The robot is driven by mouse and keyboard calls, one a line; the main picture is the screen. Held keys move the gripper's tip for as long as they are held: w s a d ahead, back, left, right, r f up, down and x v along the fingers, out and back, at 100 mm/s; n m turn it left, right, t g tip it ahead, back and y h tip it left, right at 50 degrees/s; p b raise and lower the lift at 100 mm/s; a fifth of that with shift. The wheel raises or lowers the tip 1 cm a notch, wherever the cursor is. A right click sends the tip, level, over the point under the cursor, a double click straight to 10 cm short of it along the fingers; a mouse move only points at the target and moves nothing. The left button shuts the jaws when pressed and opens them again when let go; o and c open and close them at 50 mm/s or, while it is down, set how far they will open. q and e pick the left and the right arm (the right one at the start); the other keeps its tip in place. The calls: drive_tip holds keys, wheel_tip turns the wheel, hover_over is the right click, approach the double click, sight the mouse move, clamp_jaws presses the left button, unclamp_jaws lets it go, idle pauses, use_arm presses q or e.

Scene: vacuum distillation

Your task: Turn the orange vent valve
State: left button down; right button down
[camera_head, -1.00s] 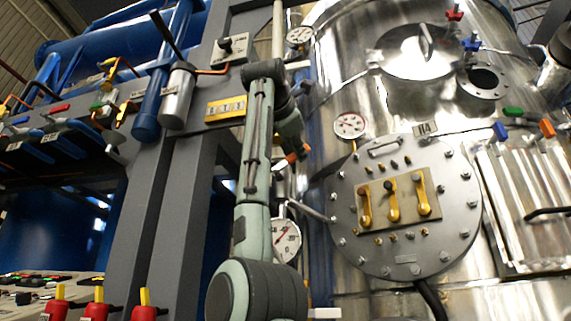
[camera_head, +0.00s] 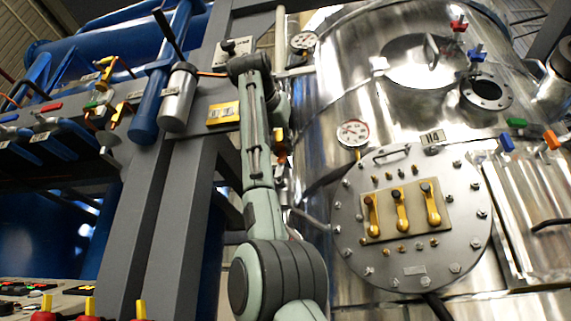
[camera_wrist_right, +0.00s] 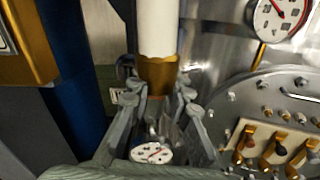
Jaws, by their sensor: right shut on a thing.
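My right arm rises through the middle of the head view, and its gripper is mostly hidden behind the forearm. In the right wrist view my right gripper (camera_wrist_right: 160,96) has its fingers on both sides of an orange-gold piece (camera_wrist_right: 158,75) below a white vertical pipe (camera_wrist_right: 158,25). The gripper is shut on this piece, which I take to be the orange vent valve; its handle shape is not clear. A small orange part also shows beside the arm in the head view (camera_head: 281,152). My left gripper is not in view.
A steel vessel (camera_head: 340,100) stands close on the right, with a bolted round plate (camera_head: 355,255) carrying yellow handles. A pressure gauge (camera_head: 353,133) sits above it. Grey posts (camera_head: 150,220) and a silver cylinder (camera_head: 178,98) stand left. Another orange handle (camera_head: 552,139) is at far right.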

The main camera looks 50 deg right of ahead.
drive_tip(key=shift+w+a+n, duration=0.15)
drive_tip(key=shift+w+n, duration=0.05)
drive_tip(key=shift+n, duration=0.2)
drive_tip(key=c, duration=1.4)
unclamp_jaws()
drive_tip(key=v, duration=1.2)
